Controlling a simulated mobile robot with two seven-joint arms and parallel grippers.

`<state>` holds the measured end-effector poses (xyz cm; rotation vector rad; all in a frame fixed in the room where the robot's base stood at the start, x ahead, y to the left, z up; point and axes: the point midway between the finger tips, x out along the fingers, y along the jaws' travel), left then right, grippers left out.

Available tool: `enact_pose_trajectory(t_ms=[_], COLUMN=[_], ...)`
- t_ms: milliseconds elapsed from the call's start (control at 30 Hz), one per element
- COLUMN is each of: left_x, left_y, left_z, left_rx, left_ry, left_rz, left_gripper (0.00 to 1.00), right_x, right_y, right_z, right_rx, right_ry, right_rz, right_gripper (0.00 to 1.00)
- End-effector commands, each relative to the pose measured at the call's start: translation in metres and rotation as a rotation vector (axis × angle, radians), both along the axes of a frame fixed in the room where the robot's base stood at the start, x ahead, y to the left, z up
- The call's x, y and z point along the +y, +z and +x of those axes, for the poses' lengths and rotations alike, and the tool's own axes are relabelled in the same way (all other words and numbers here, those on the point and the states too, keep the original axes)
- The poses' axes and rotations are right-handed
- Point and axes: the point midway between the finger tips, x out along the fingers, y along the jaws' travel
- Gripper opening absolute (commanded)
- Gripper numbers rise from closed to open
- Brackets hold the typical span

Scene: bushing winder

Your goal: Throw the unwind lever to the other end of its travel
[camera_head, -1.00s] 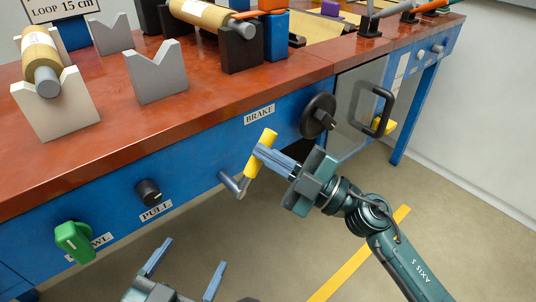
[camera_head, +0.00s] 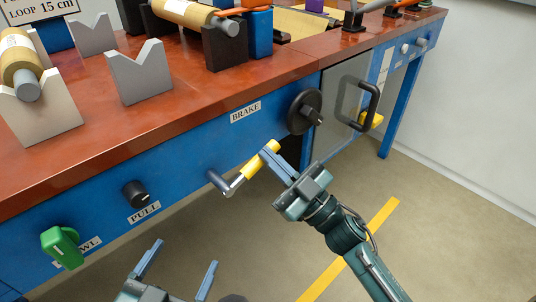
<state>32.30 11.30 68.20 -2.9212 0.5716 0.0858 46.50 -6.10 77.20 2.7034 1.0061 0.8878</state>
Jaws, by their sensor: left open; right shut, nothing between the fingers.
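A lever with a yellow grip (camera_head: 252,167) on a grey metal arm sticks out from the blue front panel, below and left of the BRAKE label. Its grip slants up to the right. No label reading unwind is legible. My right gripper (camera_head: 266,153) is shut, its fingertips at the upper end of the yellow grip; they appear to touch it but are not closed around it. My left gripper (camera_head: 186,254) is open and empty at the bottom, below the panel and away from the lever.
The panel also carries a green knob (camera_head: 62,247), a black knob (camera_head: 140,194) above the PULL label, and a black round brake knob (camera_head: 304,112). A black door handle (camera_head: 369,104) is further right. The red bench top holds V-blocks (camera_head: 140,72) and rolls.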

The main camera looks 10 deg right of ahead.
Motion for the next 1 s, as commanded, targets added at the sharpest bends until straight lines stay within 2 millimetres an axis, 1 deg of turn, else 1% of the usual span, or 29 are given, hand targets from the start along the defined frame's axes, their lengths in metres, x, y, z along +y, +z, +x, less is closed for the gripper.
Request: enact_pose_trajectory(t_ms=[200, 400, 900, 1000], left_x=[0.000, 0.001, 0.001, 0.001], left_y=[0.000, -0.002, -0.001, 0.002], left_z=[0.000, 0.000, 0.000, 0.000], left_rx=[0.011, 0.023, 0.021, 0.022], left_ry=[0.000, 0.002, 0.003, 0.003], left_rz=[0.001, 0.004, 0.004, 0.004], left_gripper=[0.85, 0.85, 0.85, 0.85], right_x=[-0.003, -0.004, -0.004, -0.004], right_y=[-0.010, -0.014, -0.015, -0.013], right_z=[0.002, 0.003, 0.003, 0.004], right_rx=[0.066, 0.093, 0.099, 0.099], right_ry=[-0.001, 0.000, 0.001, 0.001], right_rz=[0.086, 0.124, 0.134, 0.134], right_gripper=[0.00, 0.00, 0.00, 0.00])
